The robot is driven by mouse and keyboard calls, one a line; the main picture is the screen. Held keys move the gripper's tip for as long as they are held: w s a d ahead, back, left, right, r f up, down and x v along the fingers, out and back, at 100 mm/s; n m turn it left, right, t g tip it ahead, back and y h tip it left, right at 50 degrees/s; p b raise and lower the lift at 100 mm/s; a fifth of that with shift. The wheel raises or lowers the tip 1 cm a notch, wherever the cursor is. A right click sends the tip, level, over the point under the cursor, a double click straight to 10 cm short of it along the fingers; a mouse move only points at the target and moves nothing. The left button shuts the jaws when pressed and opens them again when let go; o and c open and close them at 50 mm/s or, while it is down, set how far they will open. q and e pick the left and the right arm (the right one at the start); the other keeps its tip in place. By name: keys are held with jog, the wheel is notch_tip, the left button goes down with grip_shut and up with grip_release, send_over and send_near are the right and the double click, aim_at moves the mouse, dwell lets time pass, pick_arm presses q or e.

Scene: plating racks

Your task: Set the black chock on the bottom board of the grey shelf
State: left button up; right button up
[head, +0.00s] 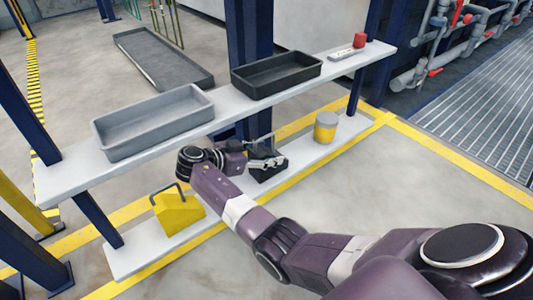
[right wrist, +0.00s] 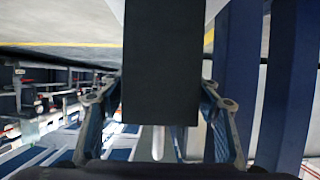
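The grey shelf has an upper board (head: 222,118) and a low bottom board (head: 300,155). The black chock (head: 268,174) is at the bottom board, right of its middle, with its handle up. In the head view I cannot tell whether its base touches the board. My right gripper (head: 266,162) is at the chock, one finger on either side of it. In the right wrist view the chock's dark body (right wrist: 162,65) fills the space between the fingers (right wrist: 160,95), which look closed against its sides. My left gripper is not in view.
A yellow chock (head: 178,212) stands on the bottom board at the left, and a yellow-banded grey can (head: 325,127) at the right. The upper board above carries a grey tray (head: 152,132), a black tray (head: 276,77) and a red item (head: 360,40). Blue posts (head: 250,30) stand close by.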

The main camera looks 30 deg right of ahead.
aim_at(253, 153)
jog(key=p+v, duration=0.2)
jog(key=v, duration=0.1)
jog(key=p+v, duration=0.1)
jog(key=v, duration=0.2)
jog(key=shift+a+r+p, duration=0.2)
jog(key=shift+r+p, duration=0.15)
jog(key=shift+a, duration=0.5)
